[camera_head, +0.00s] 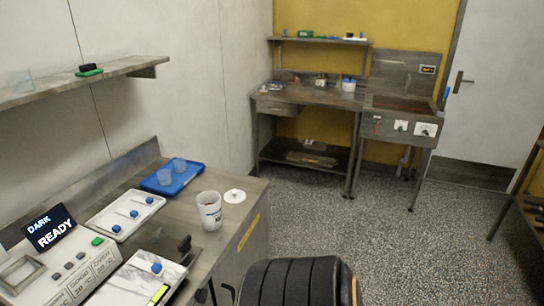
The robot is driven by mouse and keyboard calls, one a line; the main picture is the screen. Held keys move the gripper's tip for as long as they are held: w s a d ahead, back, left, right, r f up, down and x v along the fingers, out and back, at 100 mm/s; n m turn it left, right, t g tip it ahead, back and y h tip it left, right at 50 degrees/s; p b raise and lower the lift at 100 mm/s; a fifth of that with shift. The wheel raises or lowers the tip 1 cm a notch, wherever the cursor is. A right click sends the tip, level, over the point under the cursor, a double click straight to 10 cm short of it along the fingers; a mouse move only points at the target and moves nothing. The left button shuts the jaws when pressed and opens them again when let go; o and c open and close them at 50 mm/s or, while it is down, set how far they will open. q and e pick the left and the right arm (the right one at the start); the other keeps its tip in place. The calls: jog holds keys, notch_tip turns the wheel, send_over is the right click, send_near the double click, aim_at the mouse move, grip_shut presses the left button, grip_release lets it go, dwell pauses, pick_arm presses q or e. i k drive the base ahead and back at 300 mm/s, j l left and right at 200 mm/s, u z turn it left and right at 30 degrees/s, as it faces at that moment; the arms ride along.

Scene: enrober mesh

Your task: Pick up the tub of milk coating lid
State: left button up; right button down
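A white round lid (235,196) lies flat on the metal counter at the left, near its far right corner. It has a small mark in its middle. A white tub (211,214) with a blue band and dark print stands upright just left of and nearer than the lid, apart from it. The tub's print is too small to read. Another white tub (348,86) with a blue band stands on the far workbench. I cannot tell which tub holds milk coating. Neither of my grippers shows in the head view.
A blue tray (173,190) with two clear cups sits behind the tub. White panels with blue knobs and a machine reading "DARK READY" (50,228) fill the nearer counter. A black ribbed object (292,283) is at the bottom. Speckled floor (400,250) is open toward the far bench.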

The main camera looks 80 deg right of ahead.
aim_at(233, 196)
jog(key=z, duration=2)
jog(key=u, duration=0.35)
